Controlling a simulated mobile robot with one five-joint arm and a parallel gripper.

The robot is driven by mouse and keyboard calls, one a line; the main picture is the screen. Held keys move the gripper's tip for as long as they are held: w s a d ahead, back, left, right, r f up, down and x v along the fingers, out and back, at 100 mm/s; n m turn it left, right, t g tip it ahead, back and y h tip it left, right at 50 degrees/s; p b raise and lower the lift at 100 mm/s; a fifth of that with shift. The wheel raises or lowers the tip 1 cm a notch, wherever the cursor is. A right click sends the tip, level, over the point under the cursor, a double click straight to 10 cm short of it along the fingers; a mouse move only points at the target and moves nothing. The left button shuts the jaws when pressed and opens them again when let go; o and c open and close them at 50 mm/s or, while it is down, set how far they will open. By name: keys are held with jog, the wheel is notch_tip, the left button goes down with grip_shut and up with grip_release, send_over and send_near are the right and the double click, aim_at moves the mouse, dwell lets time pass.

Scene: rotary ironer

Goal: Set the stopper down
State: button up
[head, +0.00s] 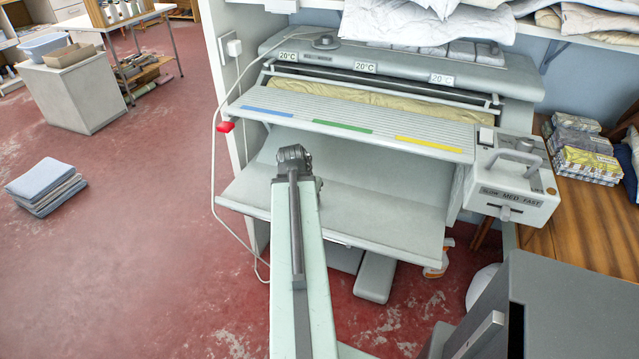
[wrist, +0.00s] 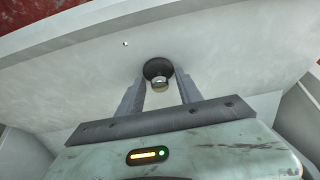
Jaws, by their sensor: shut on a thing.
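The stopper (wrist: 158,69) is a dark round disc with a small pale, shiny stub on the near side. In the wrist view it sits between the two grey fingers of my gripper (wrist: 160,88), which is shut on it. Behind it is a broad pale surface (wrist: 80,70), seemingly part of the ironer's lower tray. I cannot tell whether the stopper touches that surface. In the head view my arm reaches up to the ironer's lower tray (head: 390,213); the stopper and the fingers cannot be made out there.
The ironer (head: 400,65) has a slatted feed board (head: 350,118) with blue, green and yellow strips above the tray. A control box (head: 513,180) is at its right. Folded cloths (head: 47,187) lie on the red floor.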

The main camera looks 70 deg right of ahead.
jog(key=shift+s+f, duration=0.1)
jog(key=shift+f, duration=0.1)
jog(key=o, duration=1.4)
jog(key=shift+d+r, duration=0.1)
jog(key=shift+c, duration=0.2)
jog(key=w+d+p+v, duration=0.1)
jog(key=d+p+v, duration=0.1)
jog(key=p+v, duration=0.9)
jog(key=shift+w+r+g+y, duration=0.25)
jog(key=shift+r+g+y, duration=0.05)
jog(key=shift+r, duration=0.1)
jog(key=shift+a, duration=0.1)
